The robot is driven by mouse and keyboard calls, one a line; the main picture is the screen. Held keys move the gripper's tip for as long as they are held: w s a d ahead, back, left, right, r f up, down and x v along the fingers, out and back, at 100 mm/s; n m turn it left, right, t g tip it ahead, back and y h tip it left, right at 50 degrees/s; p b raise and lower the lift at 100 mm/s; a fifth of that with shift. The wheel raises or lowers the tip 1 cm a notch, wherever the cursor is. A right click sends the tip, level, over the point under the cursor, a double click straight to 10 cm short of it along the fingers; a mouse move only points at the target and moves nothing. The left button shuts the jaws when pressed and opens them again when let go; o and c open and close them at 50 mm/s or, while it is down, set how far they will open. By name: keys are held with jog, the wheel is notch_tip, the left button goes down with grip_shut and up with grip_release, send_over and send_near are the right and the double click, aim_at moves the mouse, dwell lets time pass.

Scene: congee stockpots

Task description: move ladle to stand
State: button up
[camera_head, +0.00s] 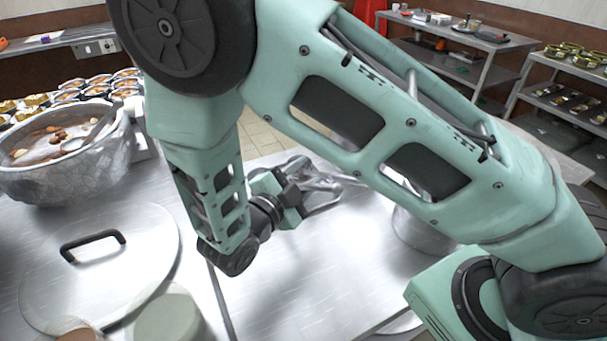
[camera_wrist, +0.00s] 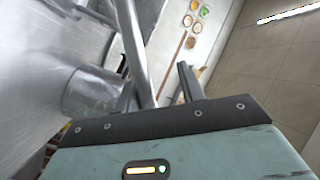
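A grey ladle-like utensil (camera_head: 100,128) rests in the large congee pot (camera_head: 75,170) at the left in the head view. My gripper (camera_head: 318,192) is over the steel counter at the middle, well to the right of that pot. Shiny metal shows around its fingers there. In the wrist view, a long metal rod (camera_wrist: 134,45) runs down between the two fingers of my gripper (camera_wrist: 160,90). I cannot tell whether the fingers press on the rod, or what its far end is. A metal cylinder (camera_head: 420,232) stands right of my gripper, partly behind my arm. No stand is clearly identifiable.
A round lid (camera_head: 100,265) with a black handle lies at front left. Several small bowls (camera_head: 95,88) stand behind the congee pot. Steel shelves (camera_head: 450,45) are at the back right. The steel counter (camera_head: 300,270) in front of my gripper is bare.

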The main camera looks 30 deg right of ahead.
jog(key=b+v, duration=0.2)
jog(key=v, duration=1.5)
jog(key=shift+a, duration=0.25)
